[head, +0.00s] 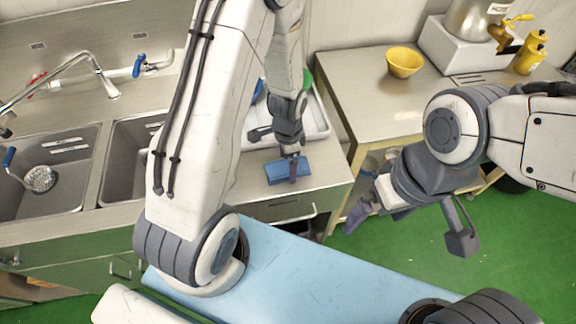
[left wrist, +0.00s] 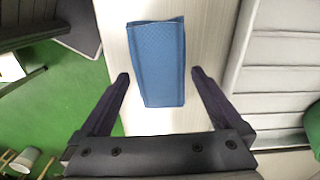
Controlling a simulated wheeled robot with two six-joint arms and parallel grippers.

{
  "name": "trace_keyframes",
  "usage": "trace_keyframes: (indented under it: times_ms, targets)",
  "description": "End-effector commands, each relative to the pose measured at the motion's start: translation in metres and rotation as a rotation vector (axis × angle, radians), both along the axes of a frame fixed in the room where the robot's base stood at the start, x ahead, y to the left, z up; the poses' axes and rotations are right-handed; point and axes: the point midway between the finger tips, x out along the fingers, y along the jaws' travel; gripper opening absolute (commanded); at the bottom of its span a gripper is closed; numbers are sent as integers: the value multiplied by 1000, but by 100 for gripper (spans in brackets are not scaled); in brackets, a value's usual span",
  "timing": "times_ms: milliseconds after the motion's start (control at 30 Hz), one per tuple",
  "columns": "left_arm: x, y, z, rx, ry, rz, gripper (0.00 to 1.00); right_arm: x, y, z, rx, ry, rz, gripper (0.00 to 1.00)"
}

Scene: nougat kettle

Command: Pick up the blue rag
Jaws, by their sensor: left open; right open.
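The blue rag (head: 309,167) lies folded flat on the steel counter near its front right corner. In the left wrist view the rag (left wrist: 161,60) lies ahead of and between the two fingers, with its near end close to the fingertip line. My left gripper (head: 293,170) is open and empty, pointing down over the rag; it also shows in the left wrist view (left wrist: 160,75). The gripper hides part of the rag in the head view. My right gripper (head: 372,220) is open and empty, in the air right of the counter over the green floor.
A light tray (head: 312,125) sits just behind the rag. Sinks (head: 125,165) with a tap are at the left. A wooden-legged table (head: 370,100) holds a yellow bowl (head: 404,62), a kettle (head: 470,20) and yellow bottles (head: 530,55). Green floor lies beyond the counter edge.

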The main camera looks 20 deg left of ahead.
Motion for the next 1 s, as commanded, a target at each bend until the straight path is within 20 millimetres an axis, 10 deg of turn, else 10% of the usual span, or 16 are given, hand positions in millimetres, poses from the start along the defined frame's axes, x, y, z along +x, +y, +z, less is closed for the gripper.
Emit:
trace_keyframes:
  times_ms: [333, 533, 1000]
  targets:
    - [0, 0, -9, 0, -1, 0, 100, 0, 0, 1, 0, 0, 0, 100]
    - [0, 0, -9, 0, -1, 0, 28, 0, 0, 1, 0, 0, 0, 100]
    - [1, 0, 1, -1, -4, 0, 27, 0, 0, -2, 0, 0, 0, 100]
